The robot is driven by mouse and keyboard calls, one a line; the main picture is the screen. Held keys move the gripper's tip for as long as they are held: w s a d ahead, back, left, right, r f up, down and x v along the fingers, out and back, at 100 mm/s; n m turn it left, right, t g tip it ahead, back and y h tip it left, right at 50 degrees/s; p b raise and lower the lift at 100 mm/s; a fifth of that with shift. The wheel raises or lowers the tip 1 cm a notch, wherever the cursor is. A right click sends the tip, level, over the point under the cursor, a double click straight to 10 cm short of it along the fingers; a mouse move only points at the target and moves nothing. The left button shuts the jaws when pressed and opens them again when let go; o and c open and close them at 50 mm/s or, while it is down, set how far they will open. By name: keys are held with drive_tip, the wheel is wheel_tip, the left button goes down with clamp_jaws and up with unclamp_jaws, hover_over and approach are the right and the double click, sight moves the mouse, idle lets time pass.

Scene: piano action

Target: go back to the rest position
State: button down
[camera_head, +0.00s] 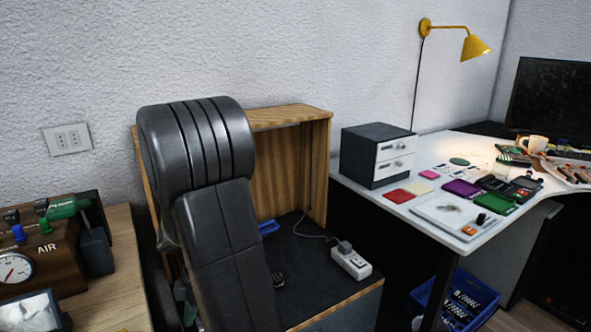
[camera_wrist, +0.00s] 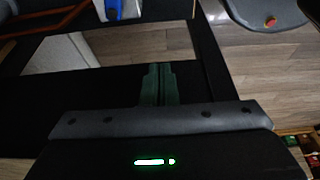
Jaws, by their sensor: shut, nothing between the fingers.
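My gripper (camera_wrist: 158,84) shows in the wrist view, its two dark green fingers together, shut and empty. It hangs over a dark surface and wood-look floor (camera_wrist: 150,45). In the head view my arm's grey links rise in front of the wooden cabinet (camera_head: 318,165); my gripper is hidden there.
A white power strip (camera_head: 351,262) lies on the cabinet's dark top. To the right is a white desk (camera_head: 432,212) with a drawer box (camera_head: 375,155) and several small items. A blue crate (camera_head: 470,297) stands below it. At left is a wooden bench (camera_head: 125,255) with a gauge box.

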drive_tip(key=shift+w+d+r, duration=0.1)
drive_tip(key=shift+d+r, duration=0.1)
drive_tip(key=shift+r, duration=0.5)
drive_tip(key=shift+f, duration=0.15)
